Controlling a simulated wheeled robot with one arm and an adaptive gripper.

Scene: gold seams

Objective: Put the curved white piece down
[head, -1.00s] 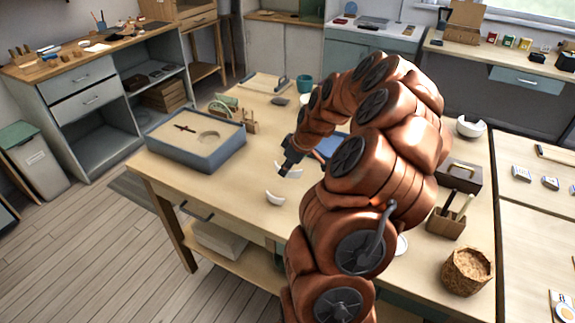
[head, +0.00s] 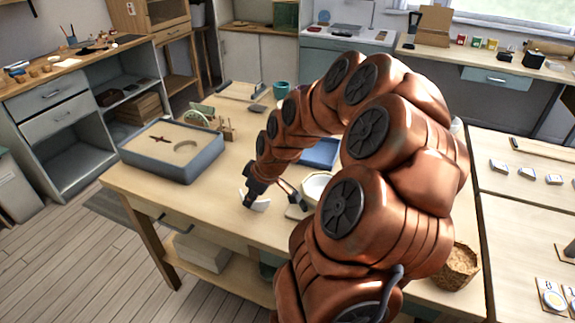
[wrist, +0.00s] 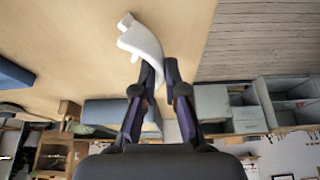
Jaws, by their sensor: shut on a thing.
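The curved white piece (head: 262,206) is at my gripper (head: 250,203), low over the near part of the wooden table (head: 205,212). In the wrist view my gripper (wrist: 160,72) is shut on the white piece (wrist: 145,42); its broad end sticks out past the fingertips, and its lower part is partly hidden by the left finger. The piece looks at or just above the table top; I cannot tell whether it touches.
A blue-grey box with a sand-coloured fill (head: 150,163) stands at the table's left. A white bowl (head: 314,188) and a blue tray (head: 320,155) are right of my gripper, partly behind my arm. Bare table lies between the box and the gripper.

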